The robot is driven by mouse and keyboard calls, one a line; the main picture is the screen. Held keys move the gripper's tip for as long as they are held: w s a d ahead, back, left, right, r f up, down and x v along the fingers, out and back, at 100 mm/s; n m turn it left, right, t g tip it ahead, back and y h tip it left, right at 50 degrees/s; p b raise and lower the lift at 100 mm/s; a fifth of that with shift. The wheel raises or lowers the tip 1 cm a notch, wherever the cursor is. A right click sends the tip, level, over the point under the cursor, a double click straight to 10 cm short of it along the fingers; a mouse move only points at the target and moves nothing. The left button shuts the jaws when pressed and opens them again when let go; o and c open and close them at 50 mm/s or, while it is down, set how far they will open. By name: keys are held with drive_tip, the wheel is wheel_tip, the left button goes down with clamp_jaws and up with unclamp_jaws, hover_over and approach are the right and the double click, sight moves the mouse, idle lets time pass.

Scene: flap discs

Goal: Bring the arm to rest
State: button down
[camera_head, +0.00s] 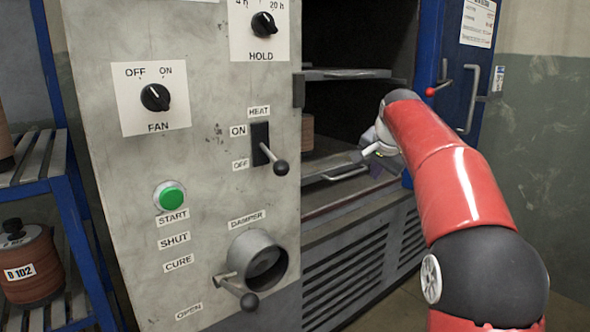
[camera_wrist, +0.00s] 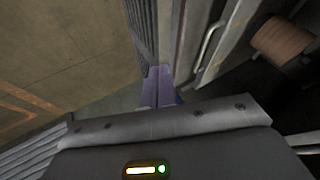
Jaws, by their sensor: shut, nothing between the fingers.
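My red arm reaches from the lower right of the head view toward the open oven chamber (camera_head: 348,105). My gripper (camera_wrist: 159,74) shows in the wrist view as two purple fingers pressed together, shut and empty. In the head view only a little of the gripper shows, beyond the arm's far end near the oven's lower front edge; the rest is hidden. In the wrist view the fingers are beside a pale handle bar (camera_wrist: 207,48) at the oven front, with the floor to the left. I cannot tell whether they touch anything.
The blue oven door (camera_head: 462,65) stands open behind the arm. A brown disc stack (camera_head: 307,132) is inside the chamber. The grey control panel (camera_head: 215,110) has a heat lever (camera_head: 267,150) and a damper (camera_head: 259,262). A blue rack (camera_head: 62,185) with a brown spool (camera_head: 33,268) stands left. Floor is free lower right.

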drive_tip(key=s+a+f+n+g, duration=0.1)
drive_tip(key=s+a+f+n, duration=0.15)
drive_tip(key=s, duration=0.85)
drive_tip(key=s+a+f+n, duration=0.1)
drive_tip(key=s+n, duration=0.2)
drive_tip(key=s, duration=0.9)
drive_tip(key=s+f+n, duration=0.3)
drive_tip(key=s+f, duration=1.1)
drive_tip(key=s, duration=0.3)
drive_tip(key=shift+s+a+n+g, duration=0.35)
drive_tip(key=shift+g, duration=0.05)
drive_tip(key=shift+r, duration=0.1)
